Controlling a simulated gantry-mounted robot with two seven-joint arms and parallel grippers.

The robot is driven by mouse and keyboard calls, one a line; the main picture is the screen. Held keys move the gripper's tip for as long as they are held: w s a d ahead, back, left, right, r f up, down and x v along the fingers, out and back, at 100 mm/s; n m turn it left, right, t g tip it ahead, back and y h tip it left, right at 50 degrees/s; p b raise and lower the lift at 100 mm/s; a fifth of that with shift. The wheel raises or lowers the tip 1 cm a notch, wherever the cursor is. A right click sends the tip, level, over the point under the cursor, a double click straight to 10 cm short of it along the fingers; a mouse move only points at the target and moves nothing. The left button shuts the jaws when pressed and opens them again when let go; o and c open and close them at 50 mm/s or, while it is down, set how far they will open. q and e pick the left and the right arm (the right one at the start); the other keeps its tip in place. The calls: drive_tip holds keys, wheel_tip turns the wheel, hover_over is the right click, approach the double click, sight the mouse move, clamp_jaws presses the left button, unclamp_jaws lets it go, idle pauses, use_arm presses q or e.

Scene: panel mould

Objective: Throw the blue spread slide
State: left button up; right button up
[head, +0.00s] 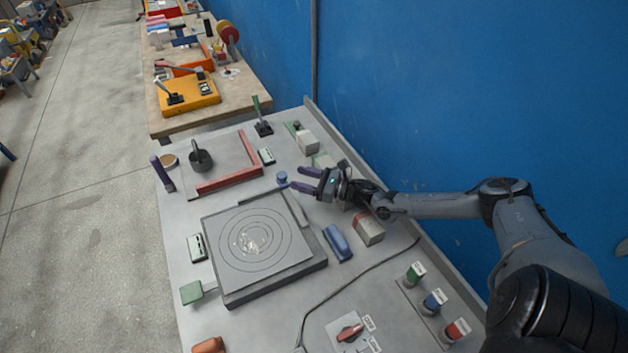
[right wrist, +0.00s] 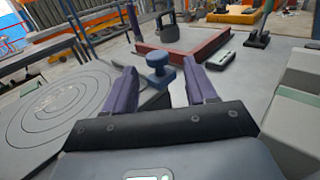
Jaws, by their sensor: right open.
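A small blue knob (head: 282,177), which I take to be the blue spread slide, stands at the back edge of the square grey plate with engraved rings (head: 225,262). My right gripper (head: 297,178) is open, its two purple fingers pointing left toward the knob. In the right wrist view the knob (right wrist: 160,68) appears between the fingertips (right wrist: 160,82), with gaps on both sides. I cannot tell whether it is within the jaws or just beyond them. My left gripper is not in view.
Green, blue and red switches (head: 433,300) stand at front right. A blue wall (head: 420,90) borders the right side.

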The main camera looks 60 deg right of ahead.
drive_tip(key=shift+v, duration=1.85)
drive_tip(key=shift+r, duration=0.1)
